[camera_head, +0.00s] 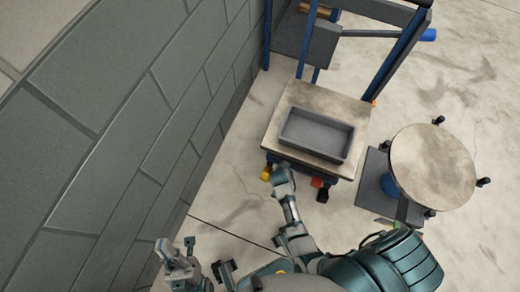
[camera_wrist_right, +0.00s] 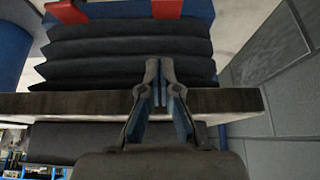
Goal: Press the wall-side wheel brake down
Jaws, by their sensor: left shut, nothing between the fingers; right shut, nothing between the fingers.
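The trolley has a worn square platform (camera_head: 345,104). Under its front edge, a yellow part (camera_head: 266,173) shows at the wall-side corner and a red part (camera_head: 317,182) at the other corner; the yellow one looks like the wall-side brake pedal. My right gripper (camera_head: 280,173) is in front of that edge, beside the yellow part; contact cannot be told. In the right wrist view its fingers (camera_wrist_right: 159,80) are together and empty before the platform edge (camera_wrist_right: 235,101), and the yellow part does not show. My left gripper (camera_head: 168,252) is shut and empty, low at the wall, apart from the trolley.
A grey tray (camera_head: 317,136) sits on the platform. Black bellows (camera_wrist_right: 130,50) and red parts (camera_wrist_right: 166,8) show in the right wrist view. A round-topped stand (camera_head: 432,167) is right of the trolley. The block wall (camera_head: 130,130) bounds the left; floor between is clear.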

